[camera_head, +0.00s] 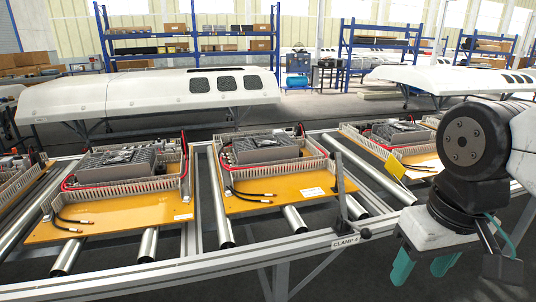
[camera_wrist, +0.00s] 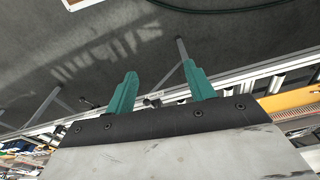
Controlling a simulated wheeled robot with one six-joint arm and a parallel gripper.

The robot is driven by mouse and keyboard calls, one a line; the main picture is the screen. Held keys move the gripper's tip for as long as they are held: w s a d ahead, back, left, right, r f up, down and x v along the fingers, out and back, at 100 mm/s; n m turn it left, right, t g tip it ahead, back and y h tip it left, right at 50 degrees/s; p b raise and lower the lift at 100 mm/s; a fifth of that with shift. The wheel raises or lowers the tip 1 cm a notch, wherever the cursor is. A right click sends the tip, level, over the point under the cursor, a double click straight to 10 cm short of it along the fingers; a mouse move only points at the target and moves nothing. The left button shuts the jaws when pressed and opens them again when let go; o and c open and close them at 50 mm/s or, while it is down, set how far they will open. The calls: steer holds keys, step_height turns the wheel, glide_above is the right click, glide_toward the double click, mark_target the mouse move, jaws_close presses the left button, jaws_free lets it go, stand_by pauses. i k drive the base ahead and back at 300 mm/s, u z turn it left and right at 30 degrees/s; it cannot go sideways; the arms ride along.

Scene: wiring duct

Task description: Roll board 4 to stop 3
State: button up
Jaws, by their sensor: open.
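Several orange-yellow boards with grey units, red cables and pale slotted ducts lie on the roller conveyor in the head view. One board (camera_head: 285,197) is in the middle, another (camera_head: 110,222) is left of it, and a third (camera_head: 415,162) is at the right, partly hidden by my arm. I cannot read board or stop numbers. A grey upright lever (camera_head: 341,187) stands right of the middle board, above a label (camera_head: 350,241) that seems to read CLAMP 4. My gripper (camera_head: 425,268) is open and empty at the lower right, teal fingers pointing down; they also show in the wrist view (camera_wrist: 160,76).
The conveyor's metal front rail (camera_head: 200,264) runs along the near side, with bare rollers (camera_head: 223,225) between boards. White shells (camera_head: 150,92) and blue shelving (camera_head: 190,45) stand behind. Dark floor (camera_wrist: 110,45) is clear near the gripper.

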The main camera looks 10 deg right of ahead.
mark_target(267, 170)
steer(key=z, duration=0.45)
steer(key=i, duration=1.1)
steer(key=u, duration=0.65)
